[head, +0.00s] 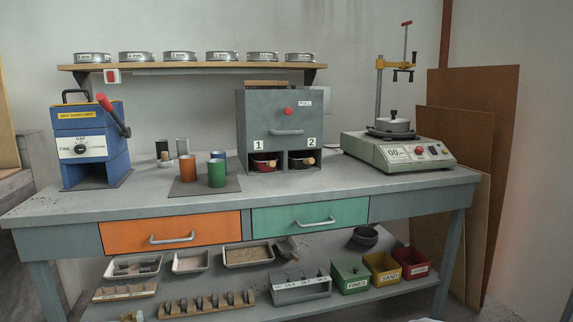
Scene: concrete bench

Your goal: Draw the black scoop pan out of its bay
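The black scoop pan (298,163) sits in the right-hand bay, under the number 2, of a grey cabinet (257,112) on the bench. My gripper is not recognisable in the head view.
Green and brown cups on a dark mat (186,188) stand left of the cabinet, beyond them a blue machine (91,150) with a red-handled lever. A pale green machine (397,151) stands to the right. The bench top (320,186) in front of the bays is clear.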

